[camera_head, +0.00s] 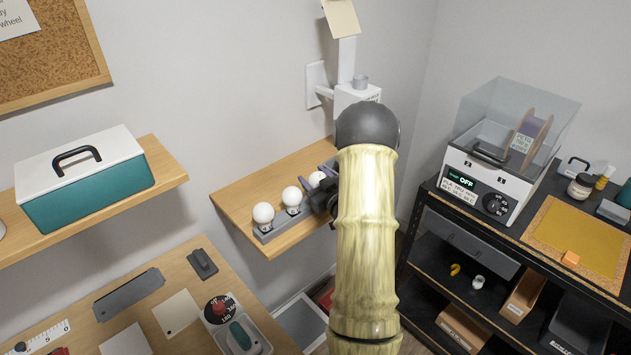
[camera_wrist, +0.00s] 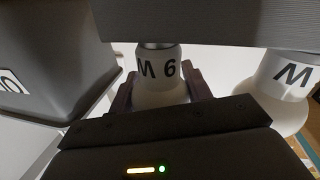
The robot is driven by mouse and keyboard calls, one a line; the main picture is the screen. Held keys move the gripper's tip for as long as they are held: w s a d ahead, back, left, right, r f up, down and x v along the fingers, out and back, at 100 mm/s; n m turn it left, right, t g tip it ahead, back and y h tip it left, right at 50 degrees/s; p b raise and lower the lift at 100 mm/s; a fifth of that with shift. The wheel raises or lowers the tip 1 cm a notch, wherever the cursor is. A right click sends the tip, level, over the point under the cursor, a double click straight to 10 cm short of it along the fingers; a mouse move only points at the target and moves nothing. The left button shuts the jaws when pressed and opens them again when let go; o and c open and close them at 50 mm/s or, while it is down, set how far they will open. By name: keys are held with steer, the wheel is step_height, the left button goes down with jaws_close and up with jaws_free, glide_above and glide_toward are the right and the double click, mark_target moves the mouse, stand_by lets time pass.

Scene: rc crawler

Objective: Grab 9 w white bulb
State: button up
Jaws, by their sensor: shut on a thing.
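Three round white bulbs show in a row on a grey holder (camera_head: 266,237) on the wooden shelf in the head view: the left bulb (camera_head: 263,213), the middle bulb (camera_head: 292,196) and the right bulb (camera_head: 316,178). My gripper (camera_head: 321,183) is at the right bulb, which it partly hides. In the wrist view my gripper (camera_wrist: 160,92) is shut on a white bulb (camera_wrist: 158,75) whose upside-down label reads 9 W. A neighbouring bulb (camera_wrist: 278,80) at the right shows a W; its number is cut off. I cannot tell whether the held bulb is clear of the holder.
A teal toolbox (camera_head: 85,190) sits on another shelf at left. A clear-lidded device reading OFF (camera_head: 480,185) stands on the black rack at right. A dark block (camera_wrist: 55,60) fills the wrist view's left.

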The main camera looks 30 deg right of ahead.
step_height(320, 180, up, 10)
steer(key=shift+f+b, duration=0.1)
steer(key=shift+b, duration=0.6)
